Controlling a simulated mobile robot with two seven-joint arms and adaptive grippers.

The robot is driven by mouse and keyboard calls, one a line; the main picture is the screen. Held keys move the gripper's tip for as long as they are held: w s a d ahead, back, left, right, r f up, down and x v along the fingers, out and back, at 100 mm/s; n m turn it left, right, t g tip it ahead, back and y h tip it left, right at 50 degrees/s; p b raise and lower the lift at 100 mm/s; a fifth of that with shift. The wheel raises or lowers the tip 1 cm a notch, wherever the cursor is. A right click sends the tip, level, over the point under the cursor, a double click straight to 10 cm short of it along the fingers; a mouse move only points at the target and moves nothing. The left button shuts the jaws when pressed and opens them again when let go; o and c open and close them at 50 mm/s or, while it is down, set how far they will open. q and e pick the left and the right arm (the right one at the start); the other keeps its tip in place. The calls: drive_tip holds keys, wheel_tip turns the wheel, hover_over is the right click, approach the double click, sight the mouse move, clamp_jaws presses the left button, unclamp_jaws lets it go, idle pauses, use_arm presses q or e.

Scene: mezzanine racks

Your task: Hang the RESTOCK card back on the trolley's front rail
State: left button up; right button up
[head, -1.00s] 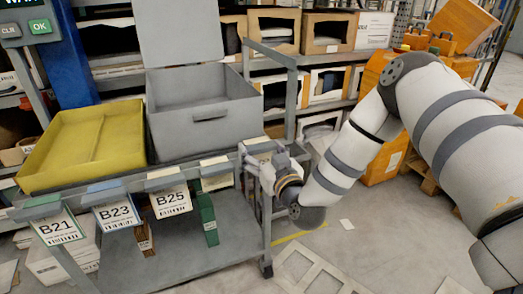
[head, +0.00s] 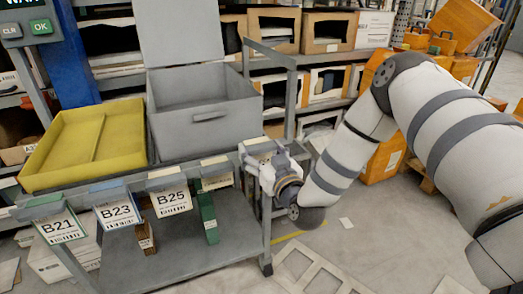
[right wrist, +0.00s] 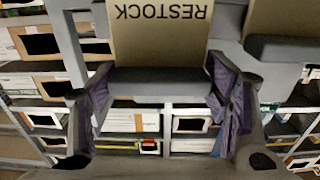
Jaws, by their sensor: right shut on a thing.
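The RESTOCK card (right wrist: 160,45) is cream with black lettering, upside down in the right wrist view. My right gripper (right wrist: 163,85) has its purple-padded fingers at the card's two side edges and is shut on it. In the head view the right gripper (head: 262,162) is at the right end of the trolley's front rail (head: 133,184), with a cream part of the card (head: 260,148) showing by it. I cannot tell whether the card touches the rail. My left gripper is not in view.
Cards B21 (head: 62,227), B23 (head: 118,215) and B25 (head: 172,200) hang from the rail, with another cream card (head: 216,181) to their right. A yellow tray (head: 55,165) and a grey bin (head: 205,130) stand on the trolley. Shelves with boxes are behind.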

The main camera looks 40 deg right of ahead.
sight(261, 160)
drive_tip(key=shift+f+b, duration=0.7)
drive_tip(key=shift+f, duration=0.8)
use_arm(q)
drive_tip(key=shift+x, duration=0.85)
use_arm(e)
drive_tip(key=o, duration=1.1)
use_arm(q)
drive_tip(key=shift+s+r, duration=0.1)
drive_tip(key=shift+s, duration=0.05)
use_arm(e)
drive_tip(key=shift+o, duration=0.2)
drive_tip(key=v, duration=1.2)
drive_tip(key=s+a+f+n+g+y+p, duration=0.2)
drive_tip(key=s+a+f+g+y+p, duration=0.3)
drive_tip(key=s+a+f+g, duration=0.7)
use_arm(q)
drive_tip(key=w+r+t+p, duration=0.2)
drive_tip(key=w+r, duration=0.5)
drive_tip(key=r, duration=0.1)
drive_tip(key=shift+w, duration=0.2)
use_arm(e)
drive_tip(key=s+d+f+g, duration=0.1)
drive_tip(key=s+g, duration=0.7)
drive_tip(key=s, duration=1.8)
drive_tip(key=shift+s+d+f+h, duration=0.2)
drive_tip(key=shift+s+f+h, duration=0.1)
drive_tip(key=shift+f, duration=0.2)
